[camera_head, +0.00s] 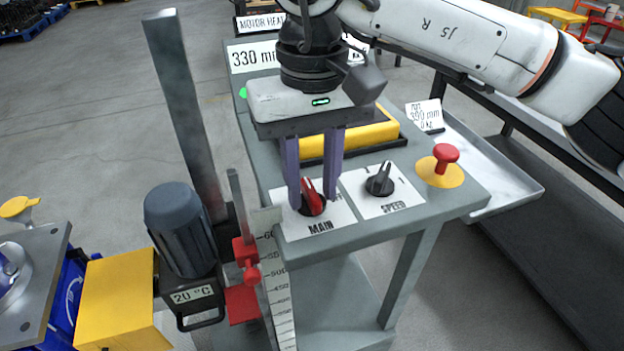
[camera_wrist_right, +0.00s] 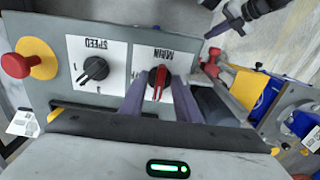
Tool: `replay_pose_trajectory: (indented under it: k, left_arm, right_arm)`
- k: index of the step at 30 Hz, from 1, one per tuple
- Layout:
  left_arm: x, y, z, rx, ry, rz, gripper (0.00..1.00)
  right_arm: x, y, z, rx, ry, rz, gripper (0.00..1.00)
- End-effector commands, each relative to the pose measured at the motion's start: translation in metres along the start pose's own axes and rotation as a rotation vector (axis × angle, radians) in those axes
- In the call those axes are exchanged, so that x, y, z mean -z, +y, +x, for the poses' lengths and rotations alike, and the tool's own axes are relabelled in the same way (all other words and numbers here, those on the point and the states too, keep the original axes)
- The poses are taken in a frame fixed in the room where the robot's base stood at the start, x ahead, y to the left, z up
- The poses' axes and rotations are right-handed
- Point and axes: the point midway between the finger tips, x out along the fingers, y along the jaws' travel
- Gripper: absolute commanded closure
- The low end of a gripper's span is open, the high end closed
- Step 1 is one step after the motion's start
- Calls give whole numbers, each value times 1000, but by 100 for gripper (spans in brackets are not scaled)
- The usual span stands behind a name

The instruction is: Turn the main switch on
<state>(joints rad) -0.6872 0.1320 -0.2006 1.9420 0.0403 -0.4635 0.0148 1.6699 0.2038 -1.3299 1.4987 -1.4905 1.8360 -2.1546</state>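The main switch (camera_head: 312,204) is a red-handled rotary knob on a black base, on a white plate marked MAIN. It also shows in the right wrist view (camera_wrist_right: 158,78). My right gripper (camera_head: 314,202) points down over it. Its two purple fingers are apart, one on each side of the knob, with gaps visible in the right wrist view (camera_wrist_right: 160,98). I cannot tell whether a finger touches the knob. Part of the plate's lettering is hidden behind a finger. My left gripper (camera_wrist_right: 220,20) shows at the top of the right wrist view, its fingers apart and empty, away from the panel.
A black SPEED knob (camera_head: 380,182) sits right of the switch, then a red emergency button (camera_head: 446,157) on a yellow disc. A yellow bar (camera_head: 372,132) lies behind the fingers. A motor (camera_head: 180,228) and red-clamped scale stand left of the panel.

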Motion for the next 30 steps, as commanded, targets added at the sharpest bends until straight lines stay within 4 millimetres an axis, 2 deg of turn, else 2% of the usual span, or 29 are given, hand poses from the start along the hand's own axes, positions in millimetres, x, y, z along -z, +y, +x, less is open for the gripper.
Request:
replay_pose_trajectory:
  k: [4, 7, 15, 21, 30]
  left_arm:
    - [0, 0, 0, 0, 0, 0, 100]
    - [0, 0, 0, 0, -1, 0, 100]
    - [1, 0, -1, 0, 0, 0, 100]
    - [3, 0, -2, 0, 2, -1, 100]
    - [2, 0, -2, 1, 2, -1, 100]
  right_arm:
    - [0, 0, -4, 0, 1, 1, 70]
    - [1, 0, -15, 0, 3, 2, 70]
    - [1, 0, -69, 0, 3, 1, 70]
    - [0, 0, -96, 0, 1, 0, 70]
    - [0, 0, -103, 0, 0, -1, 70]
